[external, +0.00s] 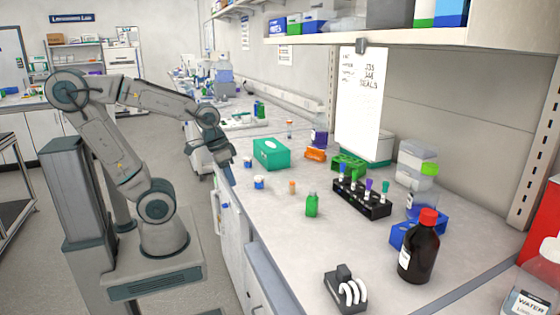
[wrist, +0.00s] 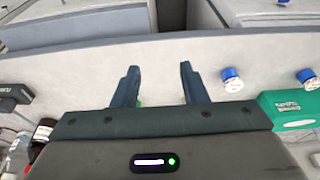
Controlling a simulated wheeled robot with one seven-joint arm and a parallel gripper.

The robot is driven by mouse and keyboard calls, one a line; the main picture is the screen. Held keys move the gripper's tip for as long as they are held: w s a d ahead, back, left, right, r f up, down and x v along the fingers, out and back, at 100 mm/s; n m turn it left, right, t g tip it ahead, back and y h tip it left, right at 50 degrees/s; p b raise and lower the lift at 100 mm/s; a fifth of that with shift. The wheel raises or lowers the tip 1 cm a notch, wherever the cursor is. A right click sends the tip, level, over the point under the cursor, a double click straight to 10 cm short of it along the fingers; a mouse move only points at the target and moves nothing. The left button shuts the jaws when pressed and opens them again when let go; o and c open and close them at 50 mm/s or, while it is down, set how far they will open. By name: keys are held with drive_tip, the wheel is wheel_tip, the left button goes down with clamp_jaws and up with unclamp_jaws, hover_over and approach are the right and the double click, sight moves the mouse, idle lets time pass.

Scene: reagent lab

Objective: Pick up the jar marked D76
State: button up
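Two small white jars with blue parts stand near the front edge of the bench. In the external view one jar (external: 247,162) is farther back and the other jar (external: 259,183) nearer. In the wrist view two such jars (wrist: 232,80) (wrist: 308,79) lie right of my gripper's fingers. Their markings are too small to read, so I cannot tell which is D76. My gripper (external: 227,173) hangs at the bench's front edge, left of the jars and apart from them. In the wrist view my gripper (wrist: 158,86) has its fingers spread with nothing between them.
A green box (external: 271,154) stands behind the jars. An orange-capped vial (external: 292,187) and a green bottle (external: 312,205) stand to the right. A black tube rack (external: 362,205), a dark red-capped bottle (external: 418,250) and a clip-like device (external: 346,290) are farther right.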

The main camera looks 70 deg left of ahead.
drive_tip(key=shift+o, duration=0.3)
drive_tip(key=o, duration=0.4)
drive_tip(key=shift+o, duration=0.2)
